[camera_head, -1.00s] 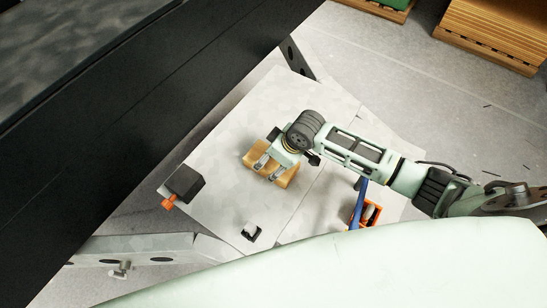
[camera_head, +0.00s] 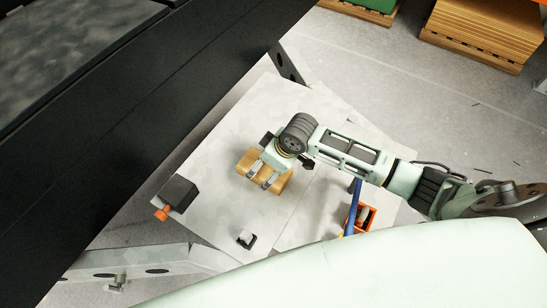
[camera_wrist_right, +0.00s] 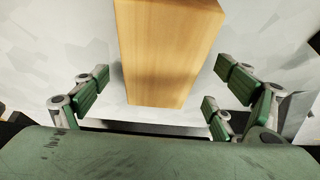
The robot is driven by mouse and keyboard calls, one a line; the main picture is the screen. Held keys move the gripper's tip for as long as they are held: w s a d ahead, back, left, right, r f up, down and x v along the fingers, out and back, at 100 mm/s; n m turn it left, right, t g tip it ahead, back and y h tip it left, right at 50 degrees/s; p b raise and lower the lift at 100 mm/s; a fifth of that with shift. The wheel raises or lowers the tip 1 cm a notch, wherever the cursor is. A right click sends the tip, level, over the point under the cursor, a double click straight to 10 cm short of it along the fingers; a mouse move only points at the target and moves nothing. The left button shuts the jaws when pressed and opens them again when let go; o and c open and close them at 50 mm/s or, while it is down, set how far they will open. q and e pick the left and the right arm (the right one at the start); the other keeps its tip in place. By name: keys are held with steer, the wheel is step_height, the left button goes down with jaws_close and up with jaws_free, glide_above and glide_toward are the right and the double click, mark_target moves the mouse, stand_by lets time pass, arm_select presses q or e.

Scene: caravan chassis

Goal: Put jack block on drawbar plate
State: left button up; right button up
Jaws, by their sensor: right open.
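The jack block, a plain wooden block (camera_head: 245,162), lies on the pale grey drawbar plate (camera_head: 215,150). My right gripper (camera_head: 261,181) is over the block, its fingers pointing down at it. In the right wrist view the block (camera_wrist_right: 168,50) stands between the green finger pads (camera_wrist_right: 160,95), with a gap on each side. The right gripper is open and does not hold the block. My left gripper is not in view.
A dark box with an orange part (camera_head: 179,193) sits at the plate's left edge. A small black-and-white piece (camera_head: 246,239) and an orange tray with a blue bar (camera_head: 365,218) are near the front. A large black body (camera_head: 130,110) borders the plate on the left.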

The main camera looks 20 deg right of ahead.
steer(key=v, duration=1.1)
steer(key=shift+b, duration=0.4)
steer(key=shift+r, duration=0.1)
